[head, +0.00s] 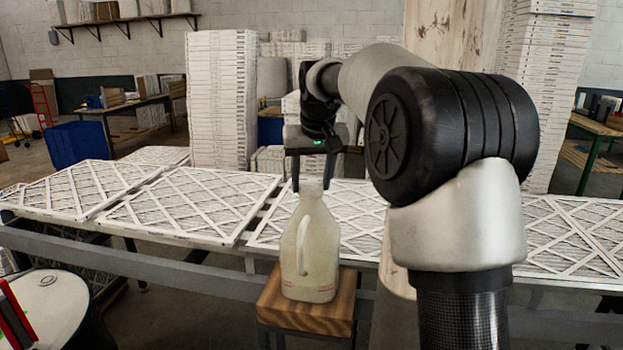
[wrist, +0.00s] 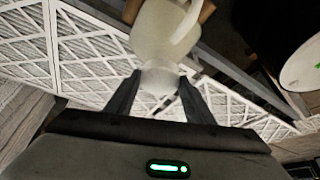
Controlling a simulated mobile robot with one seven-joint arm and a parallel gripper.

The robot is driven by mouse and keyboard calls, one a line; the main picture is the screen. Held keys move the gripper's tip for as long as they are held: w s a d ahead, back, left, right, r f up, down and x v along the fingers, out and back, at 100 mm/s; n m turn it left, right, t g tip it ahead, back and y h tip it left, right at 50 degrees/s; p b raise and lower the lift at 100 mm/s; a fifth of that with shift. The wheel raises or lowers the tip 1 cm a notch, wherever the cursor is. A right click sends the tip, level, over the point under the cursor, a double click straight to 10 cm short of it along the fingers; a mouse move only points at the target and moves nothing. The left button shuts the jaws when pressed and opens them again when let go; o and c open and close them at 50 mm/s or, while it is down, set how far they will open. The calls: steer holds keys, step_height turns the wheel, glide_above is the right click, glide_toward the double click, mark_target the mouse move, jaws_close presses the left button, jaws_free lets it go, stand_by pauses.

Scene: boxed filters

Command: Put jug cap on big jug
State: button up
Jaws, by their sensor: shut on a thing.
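The big jug (head: 310,252) is a pale, translucent jug with a handle. It stands upright on a small wooden stool (head: 275,301). My gripper (head: 311,189) is directly above it, pointing down, with its fingers on either side of the jug's top. It is shut on the whitish jug cap (head: 312,184), which is in line with the jug's neck. In the wrist view the cap (wrist: 158,82) sits between the two dark fingers, with the jug (wrist: 160,35) just beyond. I cannot tell whether the cap touches or is seated on the neck.
A long rack with white lattice-faced filters (head: 190,205) runs behind the jug. Tall stacks of boxed filters (head: 222,100) stand behind it. A round white-topped drum (head: 50,310) with a small item on it is at the lower left. A blue bin (head: 77,143) is farther back.

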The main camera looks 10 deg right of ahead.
steer(key=shift+f, duration=0.3)
stand_by(0.4)
steer(key=shift+f, duration=0.2)
steer(key=o, duration=1.6)
steer(key=shift+o, duration=0.2)
steer(key=shift+r, duration=0.1)
steer(key=shift+r+p, duration=1.3)
steer(key=shift+r, duration=2.65)
